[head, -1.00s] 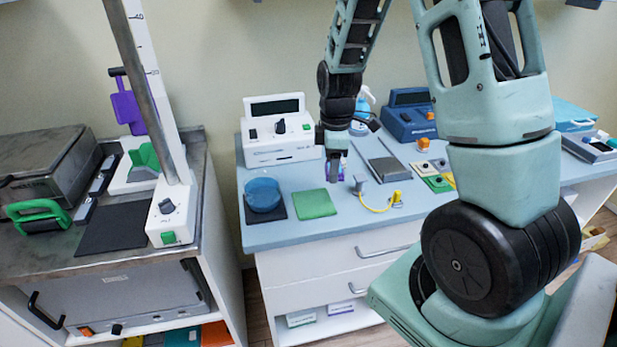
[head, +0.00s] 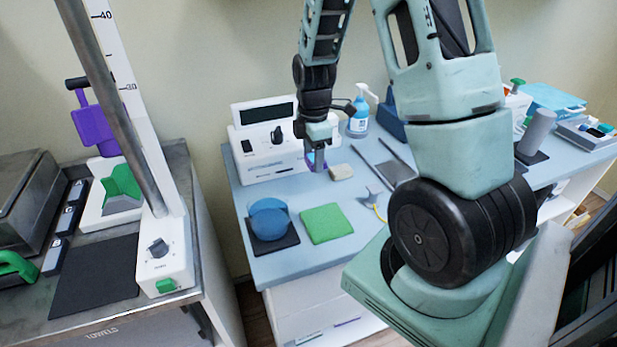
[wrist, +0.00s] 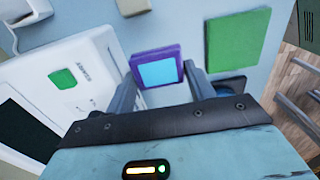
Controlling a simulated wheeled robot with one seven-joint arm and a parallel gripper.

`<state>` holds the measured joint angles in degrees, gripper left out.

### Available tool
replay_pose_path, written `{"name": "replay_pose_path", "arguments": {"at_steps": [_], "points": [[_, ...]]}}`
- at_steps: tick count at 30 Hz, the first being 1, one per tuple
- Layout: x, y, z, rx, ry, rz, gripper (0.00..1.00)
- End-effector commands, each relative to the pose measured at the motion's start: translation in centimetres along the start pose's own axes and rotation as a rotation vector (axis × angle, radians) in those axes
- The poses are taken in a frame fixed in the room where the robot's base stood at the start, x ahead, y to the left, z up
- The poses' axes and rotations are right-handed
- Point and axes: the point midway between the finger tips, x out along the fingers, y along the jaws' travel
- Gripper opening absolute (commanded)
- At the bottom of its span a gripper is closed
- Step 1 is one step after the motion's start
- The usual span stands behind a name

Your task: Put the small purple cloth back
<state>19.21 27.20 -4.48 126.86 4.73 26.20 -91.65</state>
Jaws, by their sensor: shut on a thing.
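The small purple cloth (wrist: 158,68) is square with a light-blue middle. In the wrist view it sits between the two fingers of my gripper (wrist: 162,78), which is shut on it. In the head view my gripper (head: 317,162) hangs over the blue-topped table, in front of the white console, and only a bit of purple shows at its fingers. A green cloth (head: 326,223) lies flat on the table nearer the front edge; it also shows in the wrist view (wrist: 237,40). I cannot tell the exact gap between the purple cloth and the table.
A white console (head: 262,142) stands behind my gripper. A blue round thing (head: 269,219) sits on a dark mat left of the green cloth. A beige block (head: 341,172) lies close right of my gripper. A blue-labelled bottle (head: 359,118) stands at the back.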

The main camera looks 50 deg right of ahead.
Motion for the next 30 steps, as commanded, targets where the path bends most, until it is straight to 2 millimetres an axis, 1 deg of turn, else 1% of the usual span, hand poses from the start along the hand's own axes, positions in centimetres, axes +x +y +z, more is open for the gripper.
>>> {"name": "replay_pose_path", "arguments": {"at_steps": [1, 3, 8, 15, 18, 26, 29, 30], "points": [[0.9, -0.1, 0.0, -0.001, -0.001, -0.006, 0.32], [2.0, -0.1, 0.0, -0.001, -0.001, -0.005, 0.32], [3.4, 0.0, 0.0, -0.001, 0.0, -0.003, 0.32], [6.6, 0.0, 0.0, -0.001, 0.0, -0.003, 0.32], [7.2, 0.0, 0.0, 0.0, 0.0, -0.001, 0.32], [7.2, 0.0, 0.0, -0.001, 0.0, 0.001, 0.32], [7.6, 0.0, 0.0, 0.0, 0.0, 0.0, 0.32], [7.5, 0.0, 0.0, -0.001, 0.0, 0.001, 0.59]]}}
